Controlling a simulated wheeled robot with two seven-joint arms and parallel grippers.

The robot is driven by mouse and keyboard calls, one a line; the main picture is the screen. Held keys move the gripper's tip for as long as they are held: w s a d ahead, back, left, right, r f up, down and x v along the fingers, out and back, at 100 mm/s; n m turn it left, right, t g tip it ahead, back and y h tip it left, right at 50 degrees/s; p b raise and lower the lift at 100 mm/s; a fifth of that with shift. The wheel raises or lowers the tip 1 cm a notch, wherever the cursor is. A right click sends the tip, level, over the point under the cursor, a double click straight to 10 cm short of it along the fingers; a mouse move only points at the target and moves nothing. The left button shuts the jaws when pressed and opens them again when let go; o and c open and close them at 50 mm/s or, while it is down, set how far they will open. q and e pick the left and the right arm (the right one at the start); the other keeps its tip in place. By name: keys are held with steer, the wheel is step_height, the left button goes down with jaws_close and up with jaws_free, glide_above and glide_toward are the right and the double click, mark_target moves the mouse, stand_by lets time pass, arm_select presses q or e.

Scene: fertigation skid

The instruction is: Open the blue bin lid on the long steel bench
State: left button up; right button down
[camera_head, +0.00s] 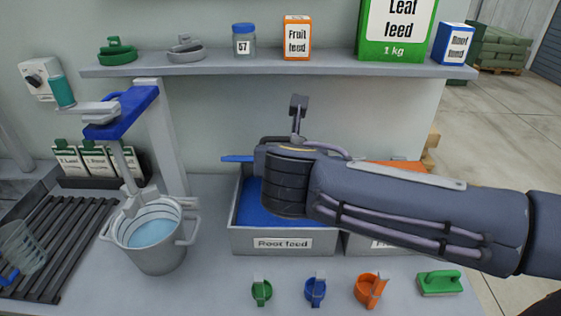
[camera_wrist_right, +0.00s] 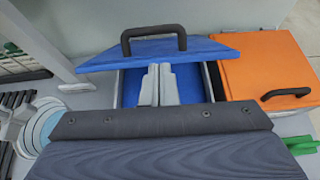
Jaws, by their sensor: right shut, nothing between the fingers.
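The blue bin lid (camera_wrist_right: 210,52) is raised at an angle over the open bin, its dark handle (camera_wrist_right: 153,34) on top. In the head view only a sliver of the lid (camera_head: 237,158) shows left of my wrist. The grey bin (camera_head: 240,240), labelled Root feed, shows blue inside. My right gripper (camera_wrist_right: 159,70) is shut and empty. Its fingers are over the bin opening, at the lid's near edge; I cannot tell if they touch it. In the head view my right wrist hides the fingertips. My left gripper is not in view.
An orange-lidded bin (camera_wrist_right: 265,70) stands right beside the blue one. A bucket of liquid (camera_head: 152,245) stands to the left. Small green, blue and orange items (camera_head: 316,290) lie along the bench front. A shelf (camera_head: 280,65) with containers runs above.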

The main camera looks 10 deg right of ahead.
mark_target(287, 140)
steer(key=x, duration=0.9)
steer(key=shift+w+f, duration=0.1)
steer(key=shift+w, duration=0.35)
steer(key=shift+w+r+p, duration=0.3)
steer(key=shift+r+p, duration=0.2)
steer(key=shift+p, duration=0.1)
steer(key=shift+w+d+r+p, duration=0.15)
steer(key=shift+w+r+p, duration=0.35)
steer(key=shift+p, duration=0.1)
steer(key=w+d+r+p, duration=0.2)
steer(key=w+r+p, duration=0.4)
steer(key=w+p, duration=0.3)
steer(key=shift+w, duration=0.85)
steer(key=shift+p, duration=0.3)
